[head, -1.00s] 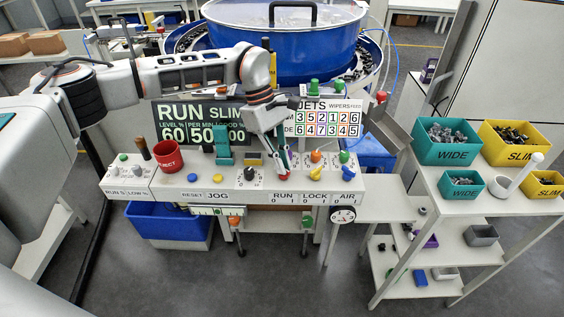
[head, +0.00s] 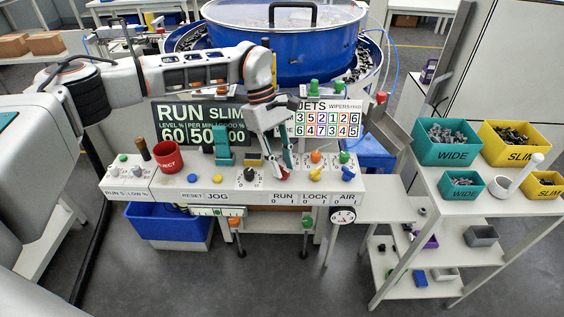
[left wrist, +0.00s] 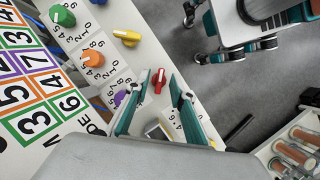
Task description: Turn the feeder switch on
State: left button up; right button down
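The red switch (head: 283,174) stands on the sloped white control panel (head: 215,183) above the RUN label with its 0 and 1 marks. No label reading feeder is legible. My left gripper (head: 278,163) is over this switch, pointing down, and partly hides it in the head view. In the left wrist view the red switch (left wrist: 158,80) shows between the two teal fingers of the left gripper (left wrist: 160,86), with gaps on both sides. The fingers are open and hold nothing. Whether they are down around the handle is hard to tell. My right gripper is not in view.
A yellow switch (head: 320,174) and a blue switch (head: 348,173) stand to the right on the panel. Orange (head: 316,157) and green (head: 344,157) knobs are behind them. A black knob (head: 250,175) is to the left. The blue bowl (head: 285,50) stands behind.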

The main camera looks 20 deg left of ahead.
pick_arm(q)
jog(key=v, duration=1.2)
dwell(0.3)
